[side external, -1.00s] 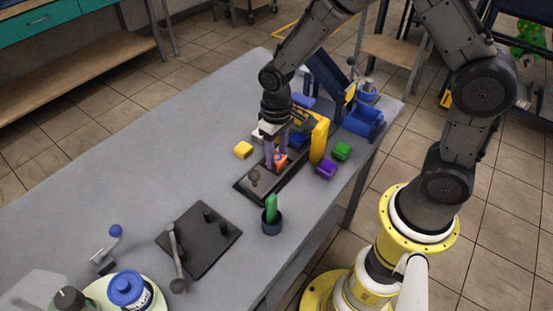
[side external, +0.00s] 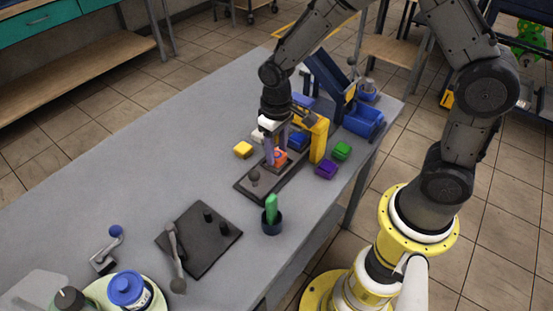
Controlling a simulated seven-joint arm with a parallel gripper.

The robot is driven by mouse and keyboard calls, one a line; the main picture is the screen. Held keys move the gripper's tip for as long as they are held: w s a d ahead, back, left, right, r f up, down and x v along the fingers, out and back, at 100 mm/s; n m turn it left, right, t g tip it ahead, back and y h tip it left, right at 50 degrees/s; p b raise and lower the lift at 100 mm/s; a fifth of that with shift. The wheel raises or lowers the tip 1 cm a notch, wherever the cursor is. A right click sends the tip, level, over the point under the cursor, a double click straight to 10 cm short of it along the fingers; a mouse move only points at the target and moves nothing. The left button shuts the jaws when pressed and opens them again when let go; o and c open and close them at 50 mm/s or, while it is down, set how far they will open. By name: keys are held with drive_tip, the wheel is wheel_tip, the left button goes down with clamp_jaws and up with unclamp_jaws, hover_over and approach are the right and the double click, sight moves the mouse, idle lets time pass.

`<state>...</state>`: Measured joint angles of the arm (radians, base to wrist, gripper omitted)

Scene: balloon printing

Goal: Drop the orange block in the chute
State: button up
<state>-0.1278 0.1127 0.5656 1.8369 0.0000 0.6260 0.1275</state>
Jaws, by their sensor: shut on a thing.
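The orange block (side external: 280,158) is between the fingers of my gripper (side external: 275,158), which is shut on it. The fingers point down and partly hide the block. My gripper is over the dark base plate (side external: 245,186), just in front of the yellow frame (side external: 319,140). I cannot tell how far the block is above the plate. A dark blue slanted piece (side external: 329,78) that looks like the chute stands behind the yellow frame, with a blue bin (side external: 364,121) to its right.
A yellow block (side external: 243,150) lies left of the gripper. Purple (side external: 326,170) and green (side external: 342,151) blocks lie to its right. A dark cup with a green item (side external: 271,207) and a black plate with a lever (side external: 205,240) are nearer.

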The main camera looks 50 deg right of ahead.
drive_tip(key=shift+r, duration=0.15)
drive_tip(key=shift+r, duration=3.1)
